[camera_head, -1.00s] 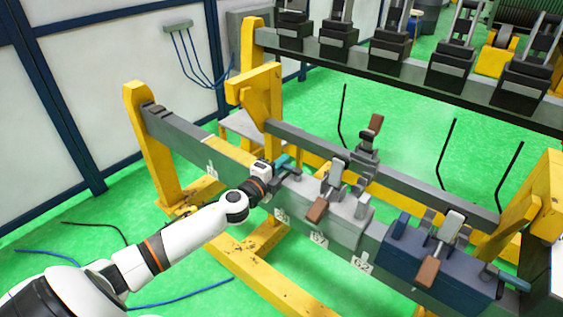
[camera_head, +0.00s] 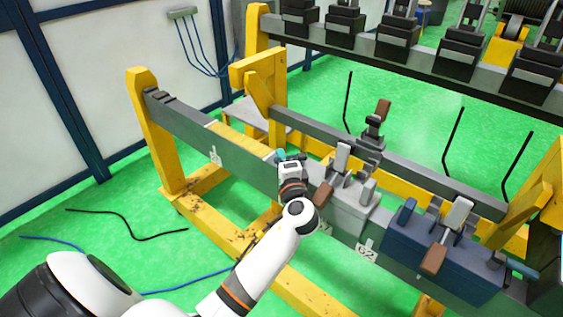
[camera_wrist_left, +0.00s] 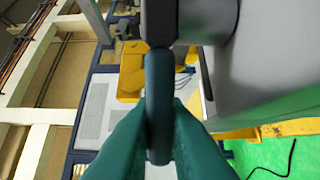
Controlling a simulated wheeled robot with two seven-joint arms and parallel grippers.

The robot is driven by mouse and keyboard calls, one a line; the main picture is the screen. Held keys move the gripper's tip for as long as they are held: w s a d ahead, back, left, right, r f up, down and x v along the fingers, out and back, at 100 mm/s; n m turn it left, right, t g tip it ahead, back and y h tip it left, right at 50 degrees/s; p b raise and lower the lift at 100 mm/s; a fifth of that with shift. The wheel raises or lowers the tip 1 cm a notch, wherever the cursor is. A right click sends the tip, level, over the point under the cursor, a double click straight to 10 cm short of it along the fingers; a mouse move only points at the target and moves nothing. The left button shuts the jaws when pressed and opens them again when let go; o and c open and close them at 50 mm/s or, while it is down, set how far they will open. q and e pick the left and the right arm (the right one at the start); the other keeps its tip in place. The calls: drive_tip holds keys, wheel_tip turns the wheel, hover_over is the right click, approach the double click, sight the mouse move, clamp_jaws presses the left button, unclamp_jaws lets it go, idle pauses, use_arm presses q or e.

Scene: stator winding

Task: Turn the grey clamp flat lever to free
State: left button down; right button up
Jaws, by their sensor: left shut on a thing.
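The grey clamp (camera_head: 352,200) sits on the front beam, with an upright grey handle and a brown-ended lever (camera_head: 323,195) on it. My left gripper (camera_head: 283,155) is at the clamp's left end, its arm reaching up from below. In the left wrist view the flat lever (camera_wrist_left: 158,85) is a dark blue-green bar running up to a grey joint. The teal fingers of my left gripper (camera_wrist_left: 163,125) are shut on it from both sides. In the head view the gripper hides most of this lever. My right gripper is not in view.
A blue clamp (camera_head: 440,253) with its own levers stands to the right on the same front beam (camera_head: 237,165). A rear beam (camera_head: 310,143) carries another clamp. Yellow posts (camera_head: 155,130) hold the beams. Black clamps line a far beam.

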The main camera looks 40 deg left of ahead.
use_arm(q)
drive_tip(key=shift+s+d+f+n+g+y+b, duration=0.1)
drive_tip(key=shift+d+n+g+y+b, duration=0.15)
drive_tip(key=shift+n+g+y, duration=0.2)
drive_tip(key=shift+s+d+n+g+y+b, duration=0.1)
drive_tip(key=shift+n+g+y+b, duration=0.25)
drive_tip(key=shift+g, duration=0.2)
drive_tip(key=c, duration=1.7)
unclamp_jaws()
